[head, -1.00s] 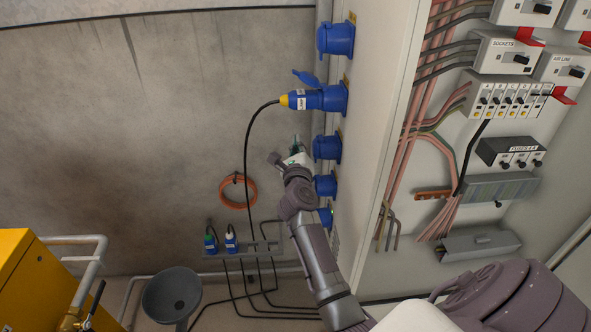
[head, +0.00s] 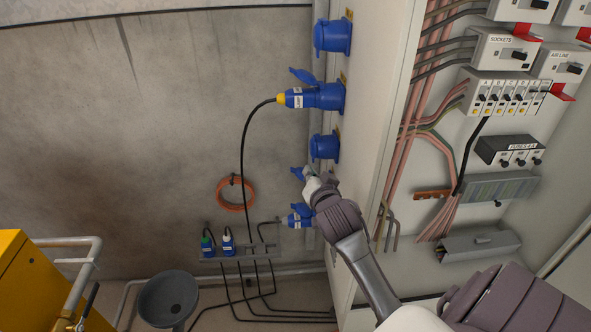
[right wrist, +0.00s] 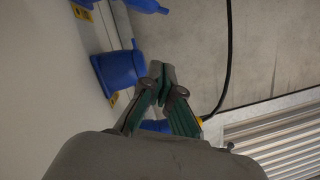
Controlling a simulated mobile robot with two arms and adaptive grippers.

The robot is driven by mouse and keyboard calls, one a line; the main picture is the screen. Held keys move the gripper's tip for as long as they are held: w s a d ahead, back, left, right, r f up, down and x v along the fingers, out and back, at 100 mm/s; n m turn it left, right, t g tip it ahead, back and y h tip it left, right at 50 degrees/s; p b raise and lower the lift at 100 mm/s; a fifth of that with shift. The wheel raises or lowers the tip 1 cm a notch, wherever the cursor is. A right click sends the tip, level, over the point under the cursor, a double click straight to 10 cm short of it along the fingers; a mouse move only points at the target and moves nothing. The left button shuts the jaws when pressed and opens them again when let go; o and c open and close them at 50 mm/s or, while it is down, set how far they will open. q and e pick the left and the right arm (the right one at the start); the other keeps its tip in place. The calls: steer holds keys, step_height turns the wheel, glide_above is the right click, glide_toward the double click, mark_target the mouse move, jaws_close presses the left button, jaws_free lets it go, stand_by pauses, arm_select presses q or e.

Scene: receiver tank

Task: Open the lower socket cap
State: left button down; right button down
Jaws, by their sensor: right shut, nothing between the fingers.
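A column of blue sockets runs down the side of the cabinet in the head view. A capped blue socket (head: 325,146) is just above my right gripper (head: 308,174). My right gripper is shut and empty; it also shows in the right wrist view (right wrist: 166,82). In the right wrist view a blue socket (right wrist: 118,70) is left of the fingers. My left gripper is not in view.
Above is a socket with a labelled blue plug (head: 318,97) and a hanging black cable (head: 245,150). Below is another labelled blue plug (head: 300,221). The open cabinet with breakers (head: 507,97) is on the right. An orange hose coil (head: 236,195) hangs on the wall.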

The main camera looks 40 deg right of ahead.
steer(key=p, duration=0.2)
glide_above(302, 178)
steer(key=shift+f, duration=0.9)
steer(key=shift+w+a+f, duration=0.25)
steer(key=shift+f, duration=0.4)
steer(key=shift+w+a+f, duration=0.2)
steer(key=shift+f, duration=0.45)
steer(key=shift+w+a+f, duration=0.25)
steer(key=shift+f, duration=0.4)
steer(key=shift+f, duration=0.1)
